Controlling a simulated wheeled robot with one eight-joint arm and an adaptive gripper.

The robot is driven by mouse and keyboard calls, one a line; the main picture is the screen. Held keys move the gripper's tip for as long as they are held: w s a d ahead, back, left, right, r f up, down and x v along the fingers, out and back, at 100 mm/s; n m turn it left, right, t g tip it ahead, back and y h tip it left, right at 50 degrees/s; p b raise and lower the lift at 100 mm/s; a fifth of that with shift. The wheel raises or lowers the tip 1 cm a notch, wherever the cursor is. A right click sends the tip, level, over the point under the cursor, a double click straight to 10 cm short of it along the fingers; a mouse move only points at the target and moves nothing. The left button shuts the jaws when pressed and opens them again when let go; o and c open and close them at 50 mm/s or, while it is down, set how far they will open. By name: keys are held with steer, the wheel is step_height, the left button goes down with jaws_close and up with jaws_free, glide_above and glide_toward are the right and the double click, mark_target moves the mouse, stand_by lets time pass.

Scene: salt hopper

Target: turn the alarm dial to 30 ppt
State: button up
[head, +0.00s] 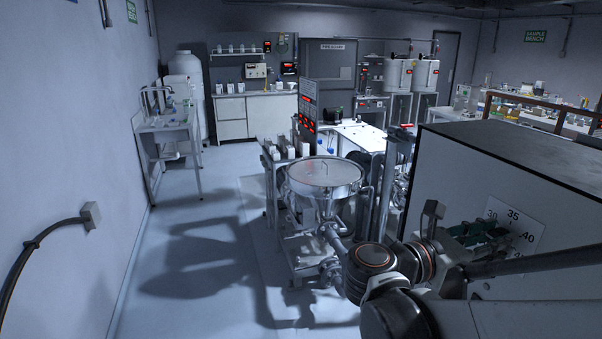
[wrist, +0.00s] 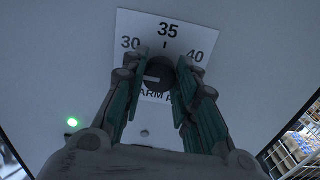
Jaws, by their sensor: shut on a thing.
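The alarm dial is a dark round knob (wrist: 159,83) on a white scale plate (wrist: 148,24) marked 30, 35 and 40, with 35 at the top. A pale bar on the knob lies nearly level, left of its middle. My gripper (wrist: 158,70) has its two green-padded fingers on either side of the knob and is shut on it. The fingers hide part of the plate's lower lettering. In the head view, the plate (head: 513,222) shows on the grey cabinet's face, and my gripper (head: 487,237) covers the knob.
A green light (wrist: 72,122) glows on the cabinet face, lower left of the dial. The grey cabinet (head: 450,165) fills the right side. A round steel hopper (head: 324,176) stands left of my arm. The floor at left is open.

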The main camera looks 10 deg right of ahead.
steer(key=shift+w+r, duration=0.1)
steer(key=shift+r, duration=0.05)
stand_by(0.3)
steer(key=o, duration=1.1)
steer(key=a, duration=1.2)
steer(key=shift+s+a, duration=0.1)
steer(key=shift+s, duration=0.3)
